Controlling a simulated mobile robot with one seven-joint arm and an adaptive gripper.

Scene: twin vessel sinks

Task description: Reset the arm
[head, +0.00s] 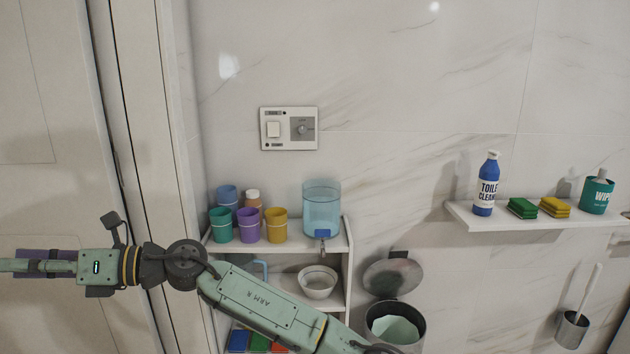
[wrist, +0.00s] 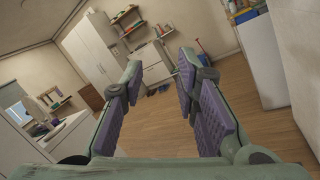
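My green arm (head: 262,302) reaches across the lower left of the head view, bent at a dark joint and stretched to the left in front of a pale door. The wrist end of my arm shows at the left, and the fingertips are not clear there. In the wrist view my gripper (wrist: 160,70) has its two purple-padded fingers spread wide apart. Nothing is between the fingers; the room's floor and furniture show through the gap.
A white shelf (head: 346,262) with cups, a blue water dispenser (head: 321,210) and a bowl (head: 317,283) stands close behind my arm. An open bin (head: 420,332) is beside it. A wall shelf (head: 520,218) holds toilet cleaner, sponges and wipes. The wrist view shows open wooden floor (wrist: 190,108).

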